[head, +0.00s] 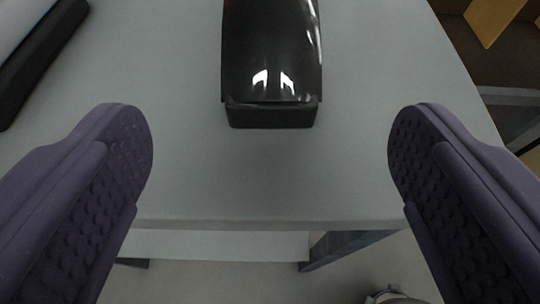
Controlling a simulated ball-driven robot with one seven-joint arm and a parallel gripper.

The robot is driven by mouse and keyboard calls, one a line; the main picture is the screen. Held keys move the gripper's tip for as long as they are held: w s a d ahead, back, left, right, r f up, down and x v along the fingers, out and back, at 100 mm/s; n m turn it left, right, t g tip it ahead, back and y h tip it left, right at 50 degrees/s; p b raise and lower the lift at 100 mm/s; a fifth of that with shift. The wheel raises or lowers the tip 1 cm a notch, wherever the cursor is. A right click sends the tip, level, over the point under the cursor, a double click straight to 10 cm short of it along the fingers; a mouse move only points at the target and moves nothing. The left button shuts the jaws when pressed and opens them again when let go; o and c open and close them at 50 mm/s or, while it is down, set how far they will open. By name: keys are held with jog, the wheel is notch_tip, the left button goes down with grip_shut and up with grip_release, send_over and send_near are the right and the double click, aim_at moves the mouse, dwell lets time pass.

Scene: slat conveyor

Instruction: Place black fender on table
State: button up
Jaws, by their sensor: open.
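A glossy black fender (271,55) lies on the grey table (370,165) at the top middle of the head view. Its near end faces me, and its far end is cut off by the top edge of the picture. My gripper (270,145) is open and empty, with one purple padded finger on each side of the picture. The fender lies beyond the fingertips, between them as seen from here, and neither finger touches it.
A black and light grey object (38,55) lies at the table's upper left, partly out of view. The table's front edge runs below the fender. Yellow-brown panels (493,18) show beyond the right edge. The tabletop around the fender is clear.

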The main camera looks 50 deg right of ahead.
jog(key=v, duration=0.3)
jog(key=shift+s+a+r+p, duration=0.1)
jog(key=shift+s+p, duration=0.05)
jog(key=shift+p, duration=0.25)
